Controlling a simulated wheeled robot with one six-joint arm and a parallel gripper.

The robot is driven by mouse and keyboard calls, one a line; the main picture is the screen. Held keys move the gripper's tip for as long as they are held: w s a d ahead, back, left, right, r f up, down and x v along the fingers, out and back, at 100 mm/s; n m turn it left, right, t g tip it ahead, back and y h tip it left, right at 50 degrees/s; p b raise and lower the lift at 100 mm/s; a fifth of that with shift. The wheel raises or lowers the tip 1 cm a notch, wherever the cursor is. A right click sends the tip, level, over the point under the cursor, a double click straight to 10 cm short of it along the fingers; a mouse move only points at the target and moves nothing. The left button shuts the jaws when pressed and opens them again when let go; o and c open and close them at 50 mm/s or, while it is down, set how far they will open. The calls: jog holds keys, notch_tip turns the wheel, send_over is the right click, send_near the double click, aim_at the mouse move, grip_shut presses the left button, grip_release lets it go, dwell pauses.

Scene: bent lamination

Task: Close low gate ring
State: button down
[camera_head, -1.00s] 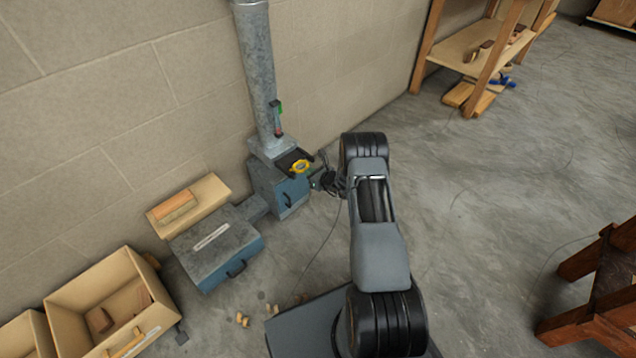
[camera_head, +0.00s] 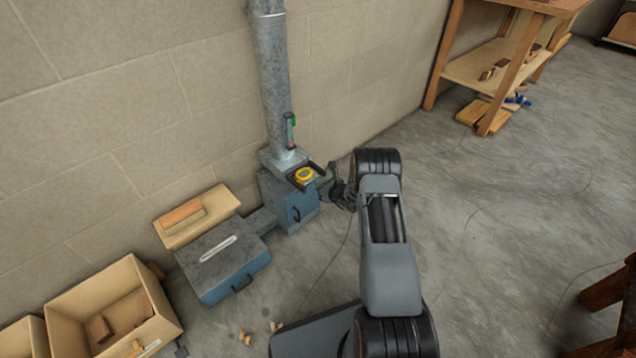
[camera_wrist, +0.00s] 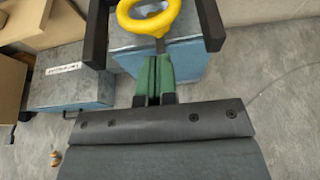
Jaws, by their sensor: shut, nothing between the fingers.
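The low gate ring (camera_head: 304,175) is a yellow ring on the blue-grey duct box (camera_head: 296,207) at the foot of the metal pipe. In the wrist view the yellow ring (camera_wrist: 149,16) is at the top centre on a short grey stem, between two dark rails. My gripper (camera_wrist: 154,62) has its green fingers together, with their tips at or just below the stem. I cannot tell whether they touch it. In the head view my gripper (camera_head: 328,184) is just right of the ring, partly hidden by my wrist.
A second gate with a green part (camera_head: 290,122) is on the pipe (camera_head: 272,75) above. A low blue-grey box (camera_head: 225,266), a cardboard box (camera_head: 197,218) and an open bin (camera_head: 112,305) stand to the left. Bare floor (camera_head: 490,220) lies to the right.

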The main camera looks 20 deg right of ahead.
jog(key=f+p+v, duration=0.1)
jog(key=p+v, duration=0.3)
jog(key=v, duration=0.7)
jog(key=s+a+r+n+g+y+p, duration=0.25)
jog(key=a+r+n+p, duration=0.25)
jog(key=r, duration=0.7)
jog(key=s+a+r+n+g+y+p, duration=0.1)
jog(key=s+a+r+n+g+p, duration=0.15)
jog(key=a+r+n+p, duration=0.65)
jog(key=s+a+r+n+g+y+p, duration=0.1)
jog(key=s+a+r+n+g, duration=0.15)
jog(key=r, duration=1.15)
jog(key=s+d+r+n+g+h+p, duration=0.1)
jog(key=s+r+n+h+p, duration=0.4)
jog(key=r, duration=0.9)
jog(key=s+d+r+n+h+p, duration=0.1)
jog(key=s+r+n+h+p, duration=0.3)
jog(key=s+r+n+p, duration=0.6)
jog(key=s+r+p, duration=0.1)
jog(key=s+r, duration=0.2)
jog(key=shift+s+d+r+g+h+p, duration=0.35)
jog(key=shift+r, duration=0.05)
jog(key=c, duration=1.8)
grip_release()
